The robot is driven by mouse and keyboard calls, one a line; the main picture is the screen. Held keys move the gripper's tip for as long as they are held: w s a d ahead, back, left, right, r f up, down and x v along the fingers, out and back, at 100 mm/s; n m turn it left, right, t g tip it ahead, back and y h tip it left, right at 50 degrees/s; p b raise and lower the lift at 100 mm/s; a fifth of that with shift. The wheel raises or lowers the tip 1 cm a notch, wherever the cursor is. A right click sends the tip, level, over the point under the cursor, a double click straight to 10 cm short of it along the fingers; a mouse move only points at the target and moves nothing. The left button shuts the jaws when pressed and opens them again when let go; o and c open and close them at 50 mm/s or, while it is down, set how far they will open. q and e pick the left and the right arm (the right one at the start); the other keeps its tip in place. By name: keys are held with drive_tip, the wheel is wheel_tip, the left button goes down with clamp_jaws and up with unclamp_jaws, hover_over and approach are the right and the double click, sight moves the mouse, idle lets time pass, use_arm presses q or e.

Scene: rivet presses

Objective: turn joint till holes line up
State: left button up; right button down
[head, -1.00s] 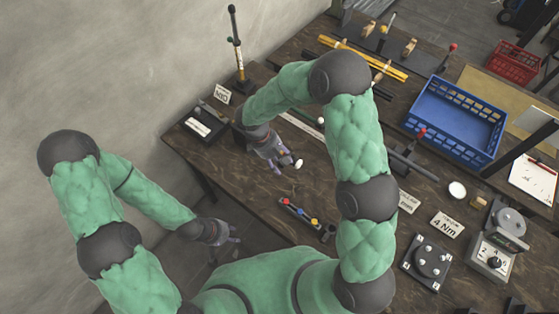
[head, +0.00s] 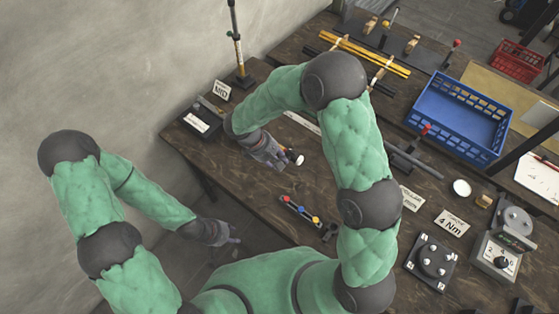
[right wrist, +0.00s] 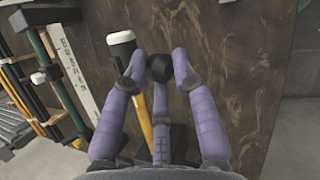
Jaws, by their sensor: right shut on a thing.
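My right gripper (head: 285,157) hangs over the dark wooden bench, and its purple fingers (right wrist: 158,75) fill the middle of the right wrist view. It is shut on a yellow-handled tool (right wrist: 122,48) with a white and black end. The tool's pale end (head: 299,160) shows beside the fingers in the head view. My left gripper (head: 225,234) is low at the left, off the bench, small and dark, with its fingers apart and nothing seen in them. I cannot make out a joint with holes in either view.
A black bar with coloured knobs (head: 300,211) lies in front of my right gripper. A blue crate (head: 458,117), a "4 Nm" card (head: 451,224) and a dial device (head: 497,257) stand to the right. A tall rod stand (head: 239,60) is at the back left.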

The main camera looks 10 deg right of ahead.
drive_tip(key=shift+s+a+f+m+t+h+b, duration=0.25)
drive_tip(key=shift+f+t+h+b, duration=0.4)
drive_tip(key=shift+b, duration=0.85)
drive_tip(key=shift+s+a+f+m+t+h+b, duration=0.15)
drive_tip(key=shift+a+f+t+h+b, duration=0.2)
drive_tip(key=shift+f+h+b, duration=0.85)
drive_tip(key=shift+s+a+f+m+t+h+b, duration=0.25)
drive_tip(key=shift+t+h+b, duration=0.35)
drive_tip(key=shift+b, duration=1.15)
drive_tip(key=shift+d, duration=0.1)
drive_tip(key=c, duration=1)
unclamp_jaws()
drive_tip(key=v, duration=1.2)
